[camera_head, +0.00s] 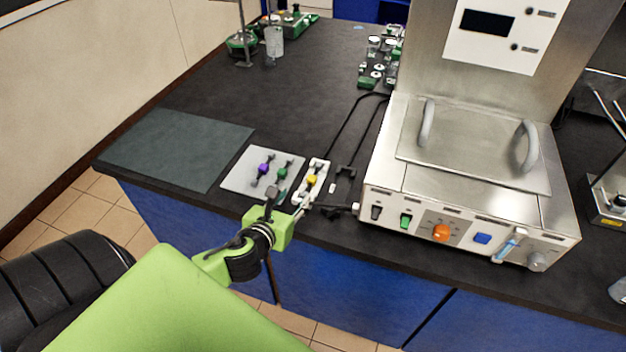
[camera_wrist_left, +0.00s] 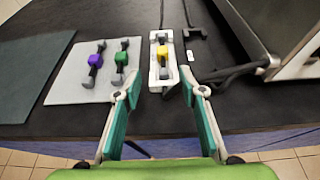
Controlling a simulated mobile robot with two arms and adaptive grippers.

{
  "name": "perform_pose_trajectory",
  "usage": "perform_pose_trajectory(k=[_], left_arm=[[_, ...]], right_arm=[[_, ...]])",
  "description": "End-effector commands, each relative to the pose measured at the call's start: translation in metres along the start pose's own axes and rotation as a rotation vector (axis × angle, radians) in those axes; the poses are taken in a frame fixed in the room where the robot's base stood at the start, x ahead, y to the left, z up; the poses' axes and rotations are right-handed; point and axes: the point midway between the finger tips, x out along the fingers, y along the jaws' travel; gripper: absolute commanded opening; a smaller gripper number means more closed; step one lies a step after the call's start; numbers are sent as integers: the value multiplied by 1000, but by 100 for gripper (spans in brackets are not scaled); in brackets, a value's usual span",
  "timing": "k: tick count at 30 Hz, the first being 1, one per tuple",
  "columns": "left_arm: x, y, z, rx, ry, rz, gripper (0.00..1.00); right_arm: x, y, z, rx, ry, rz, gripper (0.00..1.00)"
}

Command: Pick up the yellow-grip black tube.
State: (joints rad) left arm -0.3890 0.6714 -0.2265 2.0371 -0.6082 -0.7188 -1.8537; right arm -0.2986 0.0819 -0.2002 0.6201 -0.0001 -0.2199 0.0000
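The yellow-grip black tube (camera_head: 311,181) lies in a narrow white holder near the front edge of the dark bench. In the left wrist view, its yellow grip (camera_wrist_left: 162,51) is upper centre, with dark ends along the holder (camera_wrist_left: 154,74). My left gripper (camera_head: 289,202) is at the bench's front edge, just short of the holder. My right gripper is not in view.
A pale tray (camera_head: 238,180) left of the holder carries a purple-grip piece (camera_head: 263,169) and a green-grip piece (camera_head: 282,173). A steel-lidded device (camera_head: 470,190) and black cables (camera_head: 347,128) stand right. A dark green mat (camera_head: 175,146) lies clear at the left.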

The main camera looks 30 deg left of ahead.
Motion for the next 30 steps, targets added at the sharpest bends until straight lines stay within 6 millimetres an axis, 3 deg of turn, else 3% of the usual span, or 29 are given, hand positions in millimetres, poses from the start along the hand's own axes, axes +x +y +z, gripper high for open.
perform_pose_trajectory(k=[12, 22, 30], left_arm=[[69, 0, 1, -3, -1, 1, 38], [89, -2, 1, -5, 1, 2, 38], [123, -5, 2, -6, 1, 2, 38]], right_arm=[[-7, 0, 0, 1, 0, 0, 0], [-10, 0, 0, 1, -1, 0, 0], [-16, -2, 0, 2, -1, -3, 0]])
